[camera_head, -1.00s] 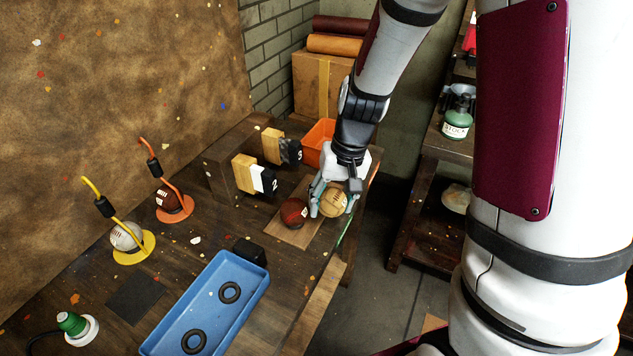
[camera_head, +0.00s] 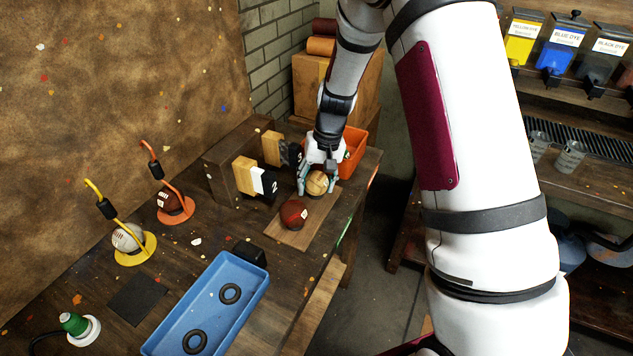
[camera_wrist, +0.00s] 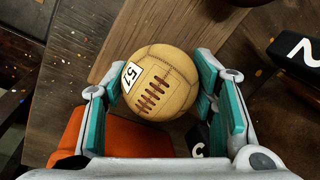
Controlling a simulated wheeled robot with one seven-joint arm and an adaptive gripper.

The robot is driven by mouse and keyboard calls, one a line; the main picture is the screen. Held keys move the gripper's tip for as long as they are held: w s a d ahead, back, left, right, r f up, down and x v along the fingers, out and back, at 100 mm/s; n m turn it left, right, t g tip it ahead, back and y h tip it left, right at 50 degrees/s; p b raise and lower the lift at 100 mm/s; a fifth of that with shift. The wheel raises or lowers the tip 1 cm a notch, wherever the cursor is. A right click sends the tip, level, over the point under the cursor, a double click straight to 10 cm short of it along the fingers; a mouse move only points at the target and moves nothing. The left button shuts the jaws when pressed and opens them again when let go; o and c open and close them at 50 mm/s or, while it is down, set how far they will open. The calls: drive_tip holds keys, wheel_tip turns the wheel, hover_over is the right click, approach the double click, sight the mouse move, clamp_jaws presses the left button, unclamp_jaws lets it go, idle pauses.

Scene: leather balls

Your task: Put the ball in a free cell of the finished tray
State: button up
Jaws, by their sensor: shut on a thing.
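A blue tray (camera_head: 258,290) lies at the front of the bench. It holds two black rings (camera_head: 229,293) and no ball.
A dark red ball (camera_head: 293,214) rests on the wooden board (camera_head: 290,238). Numbered wooden blocks (camera_head: 248,177) stand left of my gripper, an orange bin (camera_head: 354,153) behind it. Balls on orange (camera_head: 178,214) and yellow (camera_head: 135,252) stands are at the left.

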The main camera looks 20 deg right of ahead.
sight(325, 176)
drive_tip(key=o, duration=1.2)
drive_tip(key=shift+f, duration=0.1)
drive_tip(key=r, duration=0.4)
drive_tip(key=d+r, duration=0.1)
drive_tip(key=r, duration=0.3)
drive_tip(key=d+r+b, duration=0.1)
drive_tip(key=r, duration=0.3)
drive_tip(key=shift+s+r, duration=0.15)
drive_tip(key=shift+s, duration=0.1)
drive_tip(key=s+a+r+n+t, duration=0.1)
drive_tip(key=s+a+r+t, duration=0.1)
drive_tip(key=s+r, duration=1.1)
drive_tip(key=shift+s+d+r+n+t+h, duration=0.1)
drive_tip(key=shift+s+n+t+h, duration=0.2)
drive_tip(key=shift+s, duration=2.4)
drive_tip(key=shift+s+a+r+n+t+h, duration=0.15)
drive_tip(key=shift+s+t+h, duration=0.3)
drive_tip(key=shift+s, duration=2.3)
drive_tip(key=shift+s+d+r+n+t+h, duration=0.15)
drive_tip(key=shift+s+t+h, duration=0.2)
drive_tip(key=shift+s, duration=2.35)
